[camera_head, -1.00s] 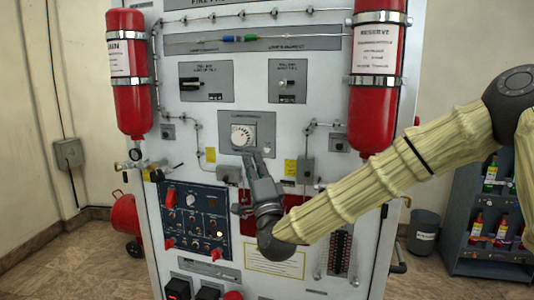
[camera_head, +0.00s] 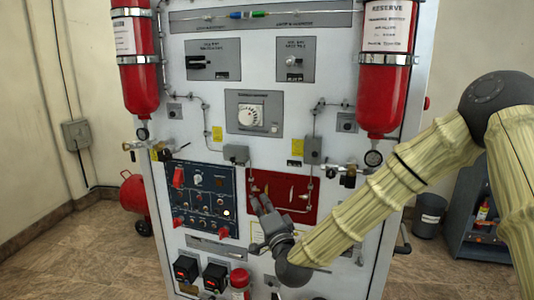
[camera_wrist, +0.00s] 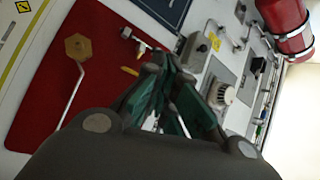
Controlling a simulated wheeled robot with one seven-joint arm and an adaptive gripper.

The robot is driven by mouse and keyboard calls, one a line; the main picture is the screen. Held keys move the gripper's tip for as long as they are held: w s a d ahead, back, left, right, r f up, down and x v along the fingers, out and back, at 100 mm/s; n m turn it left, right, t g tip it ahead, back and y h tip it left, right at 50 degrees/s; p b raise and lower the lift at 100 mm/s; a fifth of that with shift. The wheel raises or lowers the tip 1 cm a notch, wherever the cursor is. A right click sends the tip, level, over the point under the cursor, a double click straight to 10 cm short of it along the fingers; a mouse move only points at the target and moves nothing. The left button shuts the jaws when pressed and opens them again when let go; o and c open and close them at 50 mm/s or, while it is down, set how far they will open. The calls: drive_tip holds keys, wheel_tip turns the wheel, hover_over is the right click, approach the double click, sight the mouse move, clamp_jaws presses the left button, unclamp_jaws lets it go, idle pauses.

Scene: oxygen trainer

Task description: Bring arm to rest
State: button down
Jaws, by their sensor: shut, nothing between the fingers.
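My gripper (camera_head: 262,205) is in front of the white trainer panel (camera_head: 330,90), with its fingers up against the view of the red plate (camera_head: 308,208). The fingers are shut with nothing between them. In the wrist view my gripper (camera_wrist: 170,70) points past the red plate (camera_wrist: 50,60) toward the dial (camera_wrist: 222,93). My arm, in a ribbed cream sleeve, reaches in from the right and is bent at the elbow. I cannot tell the exact gap between the fingers and the panel.
Red bottles hang at the panel's left (camera_head: 137,65) and right (camera_head: 385,80). A dark blue switch panel (camera_head: 203,198) is left of my gripper. Black box switches (camera_head: 187,270) and a red knob (camera_head: 239,278) sit below. A shelf (camera_head: 470,225) and a bin (camera_head: 430,213) stand at right.

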drive_tip(key=s+d+f+n+g+h, duration=0.1)
drive_tip(key=s+d+f+n+g, duration=0.15)
drive_tip(key=s+f, duration=0.65)
drive_tip(key=s+d+f+n+g+h, duration=0.1)
drive_tip(key=s+d+f+g, duration=0.2)
drive_tip(key=f, duration=1.1)
drive_tip(key=s+d+f+n+g+h, duration=0.15)
drive_tip(key=s+f+g, duration=0.3)
drive_tip(key=f, duration=0.75)
drive_tip(key=s+d+f+n+g+h, duration=0.1)
drive_tip(key=s+d+f+g, duration=0.2)
drive_tip(key=s, duration=0.8)
drive_tip(key=s+d+f+n+g+h, duration=0.1)
drive_tip(key=s+d+f+n+g, duration=0.1)
drive_tip(key=s+d+f, duration=0.5)
drive_tip(key=s+d+f+n+g+h, duration=0.1)
drive_tip(key=s+d+f+g, duration=0.3)
drive_tip(key=s, duration=1)
drive_tip(key=d+f, duration=0.1)
drive_tip(key=d, duration=0.2)
drive_tip(key=shift+s+n, duration=0.3)
drive_tip(key=shift+s, duration=0.05)
drive_tip(key=shift+d+f+h, duration=0.1)
drive_tip(key=shift+h, duration=0.15)
